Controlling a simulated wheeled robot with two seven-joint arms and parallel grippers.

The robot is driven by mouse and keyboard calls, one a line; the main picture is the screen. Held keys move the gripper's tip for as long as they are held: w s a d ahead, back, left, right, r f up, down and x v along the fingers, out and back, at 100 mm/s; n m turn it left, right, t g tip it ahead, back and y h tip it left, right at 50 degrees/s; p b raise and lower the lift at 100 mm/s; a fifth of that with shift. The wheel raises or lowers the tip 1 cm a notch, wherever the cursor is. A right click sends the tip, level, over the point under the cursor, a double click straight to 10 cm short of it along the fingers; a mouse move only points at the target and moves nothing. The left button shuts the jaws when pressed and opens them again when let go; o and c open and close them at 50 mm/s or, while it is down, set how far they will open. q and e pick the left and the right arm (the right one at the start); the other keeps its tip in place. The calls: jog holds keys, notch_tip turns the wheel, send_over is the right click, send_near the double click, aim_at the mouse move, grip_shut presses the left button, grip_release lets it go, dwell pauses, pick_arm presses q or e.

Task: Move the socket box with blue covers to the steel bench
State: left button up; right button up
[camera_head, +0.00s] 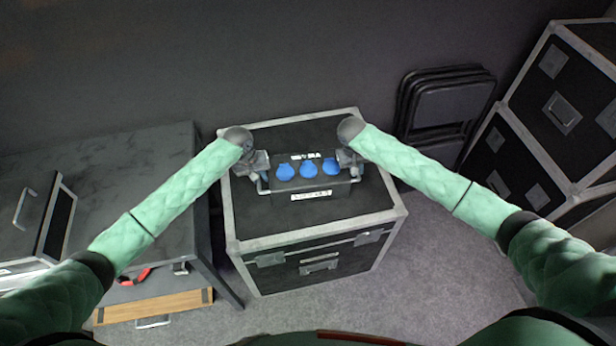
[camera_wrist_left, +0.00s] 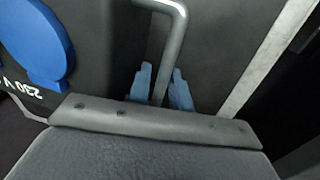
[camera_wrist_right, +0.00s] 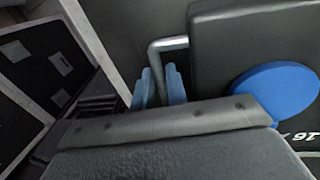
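The socket box (camera_head: 330,182) is dark, with blue round covers (camera_head: 308,170) and white lettering. It is over the top of a black flight case with metal edges (camera_head: 375,215); I cannot tell whether it touches the lid. My left gripper (camera_head: 262,182) is at the box's left end, its fingers closed around a metal bar handle (camera_wrist_left: 176,30). My right gripper (camera_head: 352,172) is at the right end, its fingers closed around the other bar handle (camera_wrist_right: 168,45). Blue covers also show in both wrist views. A dark grey bench (camera_head: 130,160), apparently the steel bench, stands left of the case.
A black case with metal edges (camera_head: 58,225) stands on the bench's left part; its back right top is bare. Folded chairs (camera_head: 445,105) and stacked flight cases (camera_head: 555,110) stand right.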

pick_arm(q)
jog(key=shift+d+f, duration=0.1)
jog(key=shift+f, duration=0.5)
grip_shut()
jog(key=shift+r, duration=0.15)
dwell(1.1)
